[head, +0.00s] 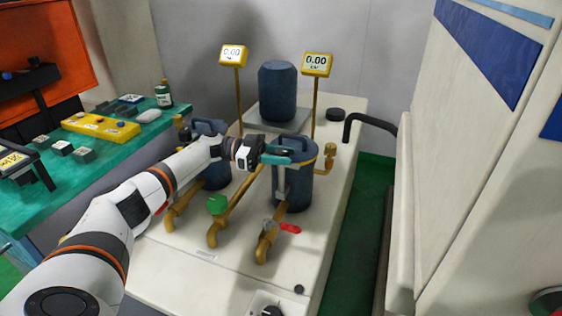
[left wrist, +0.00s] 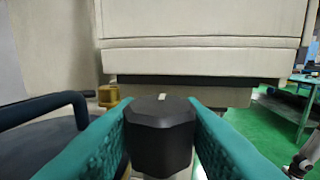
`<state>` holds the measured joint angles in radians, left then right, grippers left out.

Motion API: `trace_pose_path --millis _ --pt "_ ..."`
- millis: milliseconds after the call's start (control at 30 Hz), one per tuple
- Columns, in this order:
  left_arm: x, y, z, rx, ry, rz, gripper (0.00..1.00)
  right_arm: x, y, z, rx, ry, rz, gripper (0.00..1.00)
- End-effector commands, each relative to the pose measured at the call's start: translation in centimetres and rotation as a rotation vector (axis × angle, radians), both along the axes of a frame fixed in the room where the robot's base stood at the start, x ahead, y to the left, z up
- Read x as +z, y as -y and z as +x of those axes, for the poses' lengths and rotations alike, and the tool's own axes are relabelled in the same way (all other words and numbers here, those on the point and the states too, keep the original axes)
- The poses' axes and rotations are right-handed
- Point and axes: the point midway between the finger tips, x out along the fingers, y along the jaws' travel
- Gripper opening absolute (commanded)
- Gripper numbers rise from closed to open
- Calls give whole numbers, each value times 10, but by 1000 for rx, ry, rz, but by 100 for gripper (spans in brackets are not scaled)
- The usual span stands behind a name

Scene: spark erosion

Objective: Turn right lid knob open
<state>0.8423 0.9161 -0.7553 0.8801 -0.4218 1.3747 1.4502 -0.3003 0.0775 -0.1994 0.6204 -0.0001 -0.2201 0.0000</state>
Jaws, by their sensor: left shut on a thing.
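The right lid knob (left wrist: 160,142) is a black, many-sided knob with a pale mark on its top, seen in the left wrist view. My left gripper (head: 290,157) has its teal fingers on both sides of it and is shut on it. In the head view the gripper is over the lid of the right blue vessel (head: 292,190), and I cannot make out the knob there. The left blue vessel (head: 215,176) stands beside it, partly hidden behind my left arm. My right gripper is not in view.
Brass pipes carry a green knob (head: 216,204) and a red lever (head: 289,228) in front of the vessels. A blue tank (head: 278,91) and two yellow displays showing 0.00 stand behind. A pale cabinet (head: 450,170) rises on the right. A teal bench (head: 60,195) is on the left.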

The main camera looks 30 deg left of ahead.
Motion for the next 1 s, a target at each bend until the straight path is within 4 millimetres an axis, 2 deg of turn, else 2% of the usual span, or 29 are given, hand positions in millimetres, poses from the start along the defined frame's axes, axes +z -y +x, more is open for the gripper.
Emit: trace_pose_path --millis 367,400,533,833,1000 --pt "0 1 0 -7 0 1 11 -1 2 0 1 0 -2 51" --pt "0 1 0 -7 0 1 36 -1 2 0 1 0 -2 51" --pt "0 1 0 -7 0 0 55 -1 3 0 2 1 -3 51" --pt "2 1 0 -6 1 0 55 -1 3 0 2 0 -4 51" --pt "24 0 0 -7 4 1 55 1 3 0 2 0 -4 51"
